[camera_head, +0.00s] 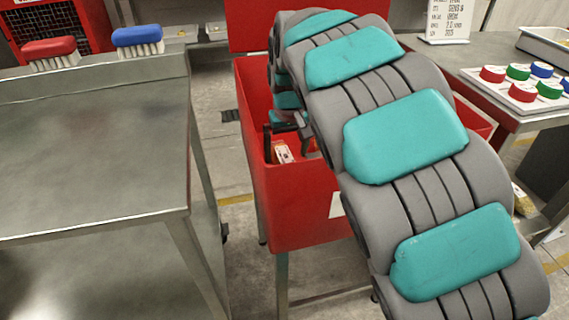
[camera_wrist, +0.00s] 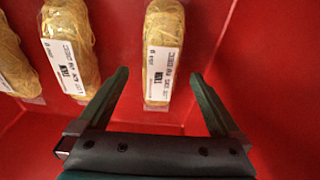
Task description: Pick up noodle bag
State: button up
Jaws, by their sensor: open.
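In the wrist view a noodle bag (camera_wrist: 163,28), yellow with a white printed label, lies in a red bin, ahead of and between the fingers of my gripper (camera_wrist: 160,85). The dark fingers are open and nothing is held between them. A second noodle bag (camera_wrist: 68,40) lies to the left, and a third (camera_wrist: 14,62) is cut off by the left edge. In the head view my arm covers much of the red bin (camera_head: 300,205). A small part of my gripper (camera_head: 290,135) shows inside it, near a bag's white label (camera_head: 283,153).
A bare steel table (camera_head: 90,140) stands at the left, with a red brush (camera_head: 50,50) and a blue brush (camera_head: 137,38) on its back ledge. At the right a bench holds a board of coloured caps (camera_head: 520,85). The bin's red walls surround my gripper.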

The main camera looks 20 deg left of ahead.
aim_at(286, 157)
jog(key=f, duration=0.4)
jog(key=shift+w+a+f+p, duration=0.2)
jog(key=shift+p, duration=0.1)
jog(key=shift+c, duration=0.4)
grip_shut()
jog(key=shift+r, duration=0.1)
